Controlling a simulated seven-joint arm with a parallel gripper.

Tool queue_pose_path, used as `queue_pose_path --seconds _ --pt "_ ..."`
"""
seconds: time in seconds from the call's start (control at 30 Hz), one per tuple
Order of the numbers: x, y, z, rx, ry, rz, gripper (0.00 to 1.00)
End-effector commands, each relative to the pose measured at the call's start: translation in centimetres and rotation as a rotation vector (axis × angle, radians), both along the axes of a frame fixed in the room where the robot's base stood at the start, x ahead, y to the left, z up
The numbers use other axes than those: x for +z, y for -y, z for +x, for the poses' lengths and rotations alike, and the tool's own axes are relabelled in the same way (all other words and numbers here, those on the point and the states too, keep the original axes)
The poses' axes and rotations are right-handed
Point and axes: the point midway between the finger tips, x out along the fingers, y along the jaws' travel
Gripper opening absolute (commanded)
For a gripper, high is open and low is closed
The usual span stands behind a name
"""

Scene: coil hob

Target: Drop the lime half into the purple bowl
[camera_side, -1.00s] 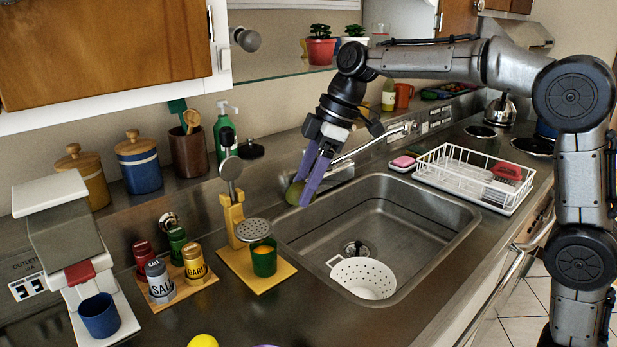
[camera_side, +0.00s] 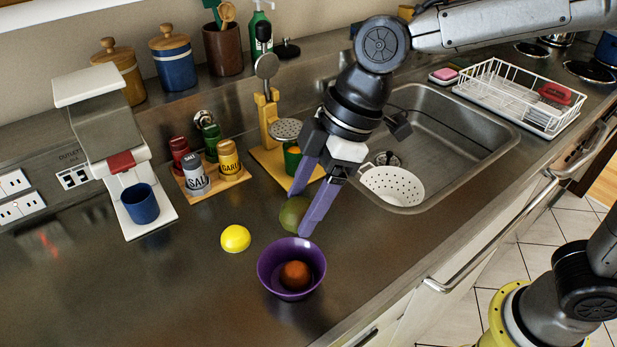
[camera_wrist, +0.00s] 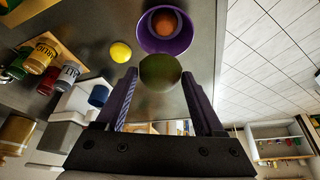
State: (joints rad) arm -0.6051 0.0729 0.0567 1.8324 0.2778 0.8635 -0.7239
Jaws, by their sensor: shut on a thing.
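My gripper (camera_side: 297,212) has purple fingers and is shut on the lime half (camera_side: 290,216), a dark green rounded piece. In the side view the lime half shows just behind the far rim of the purple bowl (camera_side: 268,274), partly hidden by a finger. In the wrist view the lime half (camera_wrist: 160,72) sits between the fingertips, with the purple bowl (camera_wrist: 182,40) just beyond it, partly overlapped. The bowl stands on the steel counter with a reddish-orange round thing (camera_side: 296,275) inside it. The lime half's height above the counter is hard to tell.
A yellow lemon-like piece (camera_side: 235,238) lies left of the bowl. Seasoning jars (camera_side: 229,158), a blue cup (camera_side: 141,204) on a white machine and a green glass stand farther back. The sink (camera_side: 462,170) with a white colander (camera_side: 392,187) is at right. The counter's front left is clear.

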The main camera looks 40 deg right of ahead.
Motion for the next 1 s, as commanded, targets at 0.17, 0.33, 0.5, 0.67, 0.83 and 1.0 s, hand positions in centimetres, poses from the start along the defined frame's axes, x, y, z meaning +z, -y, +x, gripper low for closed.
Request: queue_pose_path --seconds 0.17,0.33,0.5,0.67,0.83,1.0 --pt "-2.0 0.1 0.0 -0.002 -0.004 -0.002 0.07" --pt "-3.9 0.1 0.0 -0.001 -0.003 -0.002 0.07" --pt "-5.0 0.1 0.0 -0.001 -0.002 -0.001 0.07" --pt "-5.4 0.1 0.0 -0.002 -0.001 -0.001 0.07" --pt "-5.4 0.1 0.1 -0.002 -0.001 0.000 0.07" --pt "-5.3 0.1 0.1 -0.002 -0.001 -0.001 0.93"
